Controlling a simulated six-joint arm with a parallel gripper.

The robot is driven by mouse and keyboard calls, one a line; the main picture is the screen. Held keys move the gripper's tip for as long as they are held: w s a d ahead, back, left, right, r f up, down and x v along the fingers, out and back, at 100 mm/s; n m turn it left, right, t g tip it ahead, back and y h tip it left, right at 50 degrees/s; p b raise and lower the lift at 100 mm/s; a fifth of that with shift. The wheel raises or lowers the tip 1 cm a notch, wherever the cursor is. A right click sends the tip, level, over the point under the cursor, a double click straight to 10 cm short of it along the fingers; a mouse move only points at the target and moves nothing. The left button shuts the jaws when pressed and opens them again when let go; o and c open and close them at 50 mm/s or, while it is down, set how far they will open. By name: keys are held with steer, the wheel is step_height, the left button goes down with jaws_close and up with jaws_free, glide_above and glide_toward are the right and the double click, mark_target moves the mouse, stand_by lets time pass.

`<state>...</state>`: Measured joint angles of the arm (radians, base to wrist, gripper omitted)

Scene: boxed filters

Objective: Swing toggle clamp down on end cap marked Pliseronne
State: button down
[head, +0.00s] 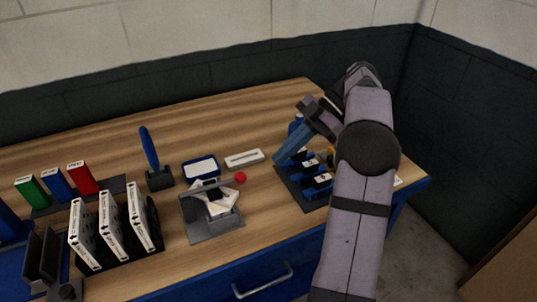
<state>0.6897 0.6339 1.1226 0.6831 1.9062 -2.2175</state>
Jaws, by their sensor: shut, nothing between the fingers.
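A grey fixture (213,228) stands near the table's middle. A lever with a red ball knob (240,178) reaches across it, and a white piece with a dark centre (216,203) sits in it. This may be the toggle clamp, but I cannot tell for sure. No name Pliseronne can be read at this size. My gripper (281,159) is to the right of the fixture, apart from it, pointing down-left at the left edge of a dark rack. It is shut and empty. My arm hides part of the rack.
The dark rack (284,181) holds blue and black parts with white labels. A white bar (244,159) and a blue-rimmed tray (186,171) lie behind the fixture. A blue-handled tool (149,149) stands upright. White boxed filters (113,227) and coloured boxes (82,178) stand left.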

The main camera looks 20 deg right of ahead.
steer(key=shift+d+f, duration=0.3)
steer(key=shift+d, duration=0.4)
steer(key=s+a+r+m+g+h+p, duration=0.1)
steer(key=s+a+r+m+h+p, duration=0.1)
steer(key=a+m+p, duration=0.35)
steer(key=s+a+r+m+g+h+p, duration=0.1)
steer(key=s+a+r+m+h+p, duration=0.2)
steer(key=p, duration=0.4)
steer(key=s+a+r+m+h+p, duration=0.2)
steer(key=s+a+m+p, duration=0.1)
steer(key=s+m+p, duration=0.2)
steer(key=s+a+r+m+t+h+p, duration=0.1)
steer(key=s+a+m+h+p, duration=0.1)
steer(key=s+p, duration=0.6)
steer(key=a+m+p, duration=0.1)
steer(key=m, duration=0.1)
steer(key=shift+a+r+m+t+h+p, duration=0.2)
steer(key=shift+r+m+t+h+p, duration=0.1)
steer(key=shift+r+m+h+p, duration=0.1)
